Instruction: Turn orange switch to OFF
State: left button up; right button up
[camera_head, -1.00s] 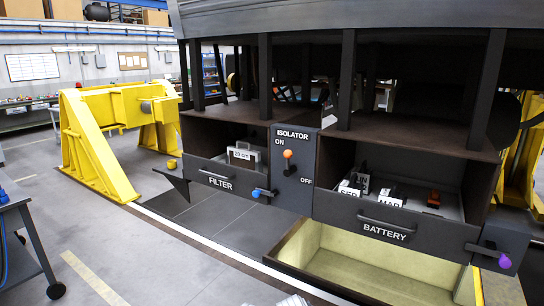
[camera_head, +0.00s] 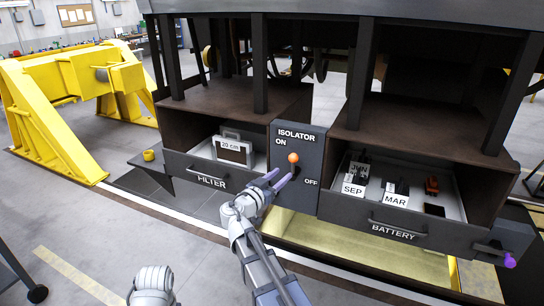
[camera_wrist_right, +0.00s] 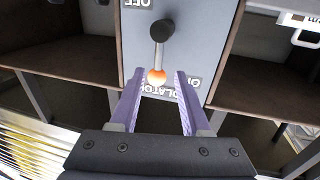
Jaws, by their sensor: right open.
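The orange switch (camera_head: 293,158) is an orange ball on a short lever, mounted on the dark grey ISOLATOR panel (camera_head: 310,140). Its lever points up, with the ball nearer the ON label than the OFF label. My right gripper (camera_head: 276,180) is open just below and left of the ball. In the upside-down right wrist view, the orange ball (camera_wrist_right: 157,77) lies between the tips of my open purple fingers (camera_wrist_right: 158,78). The black lever base (camera_wrist_right: 163,30) is beyond it. I cannot tell that either finger touches it. My left gripper is out of view.
The FILTER drawer (camera_head: 190,168) with a "20 cm" filter is left of the panel. The BATTERY drawer (camera_head: 345,208), holding labelled batteries, is to the right. A purple knob (camera_head: 510,261) sticks out at far right. A yellow stand (camera_head: 50,120) is at left.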

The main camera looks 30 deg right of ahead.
aim_at(292, 167)
jog(key=shift+x, duration=3.9)
jog(key=shift+s, duration=0.1)
grip_shut()
jog(key=shift+d, duration=0.1)
